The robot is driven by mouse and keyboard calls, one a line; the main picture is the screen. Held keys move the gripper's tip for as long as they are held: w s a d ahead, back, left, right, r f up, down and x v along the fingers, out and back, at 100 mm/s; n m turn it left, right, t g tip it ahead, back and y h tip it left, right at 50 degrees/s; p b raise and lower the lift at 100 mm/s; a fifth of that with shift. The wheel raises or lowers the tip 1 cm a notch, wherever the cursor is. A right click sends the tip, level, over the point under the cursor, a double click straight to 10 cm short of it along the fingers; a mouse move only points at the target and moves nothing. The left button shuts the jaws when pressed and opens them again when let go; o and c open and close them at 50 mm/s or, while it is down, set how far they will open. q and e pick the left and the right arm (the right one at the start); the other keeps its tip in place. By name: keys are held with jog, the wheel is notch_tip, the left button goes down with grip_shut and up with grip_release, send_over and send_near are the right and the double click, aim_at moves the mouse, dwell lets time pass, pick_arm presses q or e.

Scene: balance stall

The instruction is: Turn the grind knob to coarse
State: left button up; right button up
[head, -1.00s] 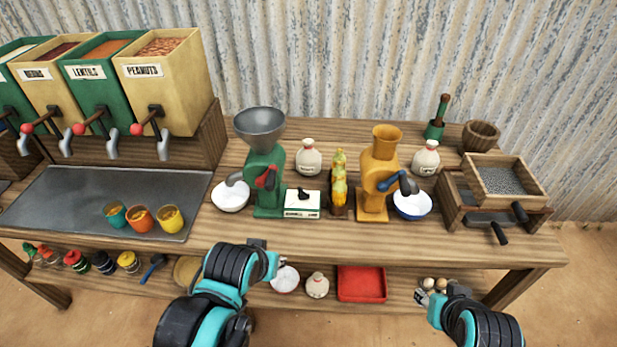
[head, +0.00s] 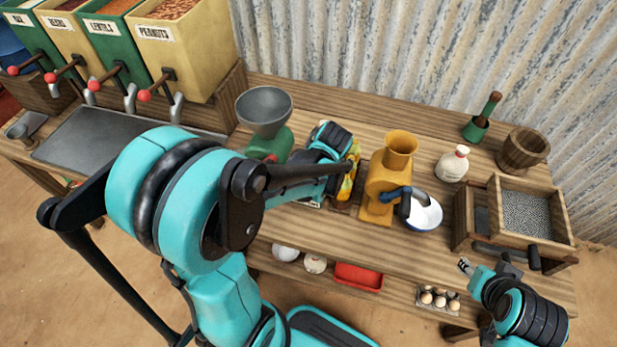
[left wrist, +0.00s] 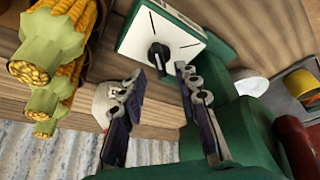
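The grind knob (left wrist: 159,56) is a small black dial on a white panel (left wrist: 178,30) with a green edge, fixed beside the green grinder (head: 268,146). In the left wrist view my left gripper (left wrist: 159,75) is open. Its two fingertips are apart, one on each side of the knob's line and just short of it, with no clear contact. The knob's setting marks are too small to read. In the head view my left arm hides the knob and left fingertips. My right gripper (head: 464,266) is near the table's front edge, holding nothing visible; its opening is unclear.
A yellow grinder (head: 385,185) with a blue-handled crank and a white bowl (head: 425,213) are to the right. A sieve box (head: 525,215) stands at the far right. The grinder's body is close to my left fingers.

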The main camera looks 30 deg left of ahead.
pick_arm(q)
jog(key=shift+b+x, duration=0.4)
jog(key=shift+x, duration=1.1)
grip_shut()
jog(key=shift+s+m, duration=0.1)
jog(key=shift+m, duration=0.3)
jog(key=m+t+h, duration=0.1)
jog(key=m, duration=0.2)
jog(key=shift+s+a+m, duration=0.1)
jog(key=shift+m, duration=0.3)
jog(key=shift+a+m+t+h, duration=0.1)
jog(key=shift+m+t+h, duration=0.25)
jog(key=shift+m, duration=0.75)
jog(key=shift+m+t+h, duration=0.15)
jog(key=shift+m+h, duration=0.4)
jog(key=shift+m, duration=0.55)
